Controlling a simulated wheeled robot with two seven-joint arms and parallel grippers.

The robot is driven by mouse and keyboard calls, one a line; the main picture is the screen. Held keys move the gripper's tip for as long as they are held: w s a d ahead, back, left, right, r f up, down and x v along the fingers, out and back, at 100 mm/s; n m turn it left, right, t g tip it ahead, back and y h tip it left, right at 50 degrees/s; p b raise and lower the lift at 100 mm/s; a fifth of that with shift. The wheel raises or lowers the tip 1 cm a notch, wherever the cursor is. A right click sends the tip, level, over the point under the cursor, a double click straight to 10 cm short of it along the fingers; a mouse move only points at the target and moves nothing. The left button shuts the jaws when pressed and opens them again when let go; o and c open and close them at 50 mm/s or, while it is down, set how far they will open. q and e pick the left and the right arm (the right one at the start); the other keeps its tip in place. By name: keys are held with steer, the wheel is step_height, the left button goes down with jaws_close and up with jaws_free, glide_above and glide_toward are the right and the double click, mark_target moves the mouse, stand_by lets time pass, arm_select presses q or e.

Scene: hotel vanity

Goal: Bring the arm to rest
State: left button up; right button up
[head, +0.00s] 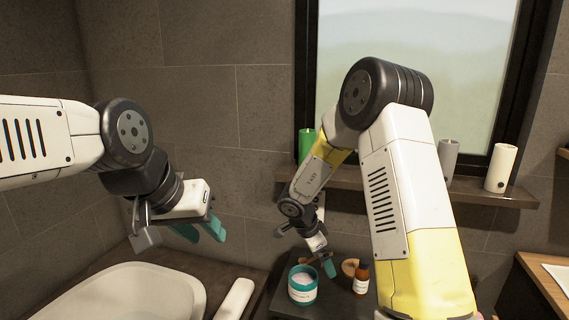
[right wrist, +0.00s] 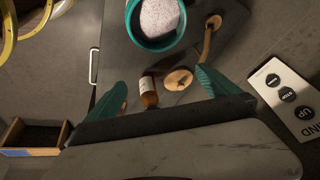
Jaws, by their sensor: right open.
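My right arm reaches over a small dark table. My right gripper (head: 325,265) hangs above it, beside the teal jar. In the right wrist view its two teal fingers (right wrist: 160,88) are well apart with nothing held between them. The teal jar (head: 302,290), with pale contents, also shows in the right wrist view (right wrist: 133,25). An amber bottle (head: 361,279) with a white label stands to its right and appears beyond the fingers in the right wrist view (right wrist: 149,97). My left gripper (head: 198,231) hangs empty near the white basin, its teal fingers apart.
A white basin (head: 120,290) lies at lower left. A round wooden piece (head: 349,266) sits behind the bottle. A wall shelf (head: 480,198) under the window carries a green candle (head: 306,145), a grey candle (head: 447,158) and a white candle (head: 501,166). A wooden-edged counter (head: 540,280) is at right.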

steer(key=w+a+r+n+t+y, duration=0.1)
steer(key=w+r+t, duration=0.2)
steer(key=r, duration=0.4)
steer(key=w+a+r+n+t+y, duration=0.1)
steer(key=w+r+n+t+y, duration=0.15)
steer(key=r, duration=0.35)
steer(key=s+a+r+n+t+y, duration=0.1)
steer(key=s+r+n+y, duration=0.1)
steer(key=r, duration=0.4)
steer(key=s+a+r+n+t+y, duration=0.1)
steer(key=a+r+n+y, duration=0.1)
steer(key=r, duration=0.5)
steer(key=s+r+n+y, duration=0.2)
steer(key=s+r+n, duration=0.15)
steer(key=s, duration=0.45)
steer(key=s+d+f+n+g+h, duration=0.1)
steer(key=s+d, duration=0.3)
steer(key=s, duration=0.5)
steer(key=s+d+f+n+g+h, duration=0.2)
steer(key=s+d+g, duration=0.1)
steer(key=s, duration=0.7)
steer(key=shift+s+d+n, duration=0.3)
steer(key=shift+d+n, duration=0.1)
steer(key=shift+d, duration=0.3)
